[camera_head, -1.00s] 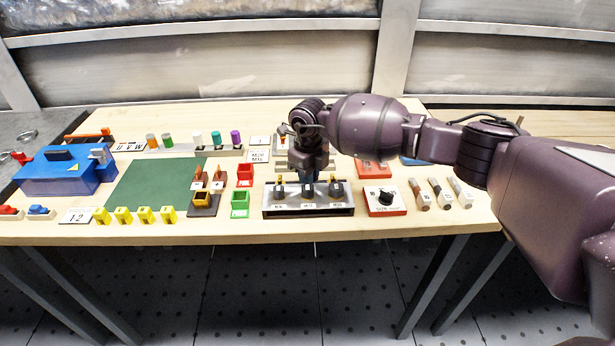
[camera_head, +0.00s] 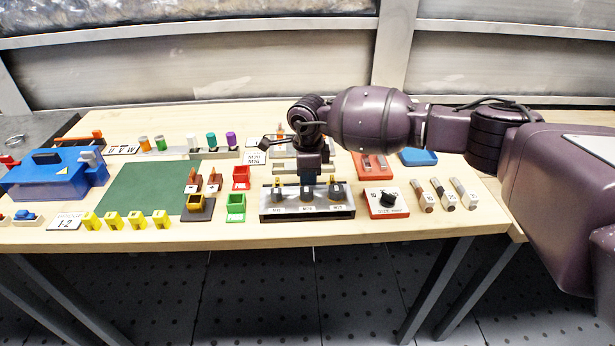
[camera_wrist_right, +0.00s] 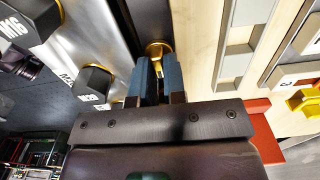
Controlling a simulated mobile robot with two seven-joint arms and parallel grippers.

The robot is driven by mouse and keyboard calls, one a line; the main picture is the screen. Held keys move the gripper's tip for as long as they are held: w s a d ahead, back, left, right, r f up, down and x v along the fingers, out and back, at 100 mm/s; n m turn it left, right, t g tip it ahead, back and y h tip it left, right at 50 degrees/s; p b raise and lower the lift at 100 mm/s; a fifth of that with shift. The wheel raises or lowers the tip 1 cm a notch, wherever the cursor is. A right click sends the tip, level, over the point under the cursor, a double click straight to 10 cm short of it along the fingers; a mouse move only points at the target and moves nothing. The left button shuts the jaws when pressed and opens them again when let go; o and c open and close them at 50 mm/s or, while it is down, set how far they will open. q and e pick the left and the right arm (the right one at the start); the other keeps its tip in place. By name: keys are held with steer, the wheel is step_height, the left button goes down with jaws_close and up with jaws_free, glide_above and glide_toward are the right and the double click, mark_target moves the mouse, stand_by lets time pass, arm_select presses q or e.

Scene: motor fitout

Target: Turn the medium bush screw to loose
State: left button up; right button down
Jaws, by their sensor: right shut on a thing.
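The grey screw block (camera_head: 352,208) stands near the table's front edge, with three black knobs in a row and a brass-yellow piece behind the left and right ones. My right gripper (camera_head: 309,183) points down at the middle position, behind the middle knob (camera_head: 306,194). It hides what stands there in the head view. In the right wrist view the fingers of my right gripper (camera_wrist_right: 159,85) are closed around a brass screw (camera_wrist_right: 158,52), which I take for the medium bush screw. Its turn angle is hard to read. My left gripper is not in view.
A red box with a black dial (camera_head: 386,202) stands right of the block, with several small sticks (camera_head: 445,196) beyond. Red (camera_head: 241,177) and green (camera_head: 236,206) bins stand left. A green mat (camera_head: 145,187) lies further left, by a blue box (camera_head: 45,180).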

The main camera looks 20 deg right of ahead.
stand_by(0.4)
steer(key=c, duration=1.2)
jaws_free()
steer(key=shift+r+p, duration=0.6)
steer(key=shift+r, duration=4.85)
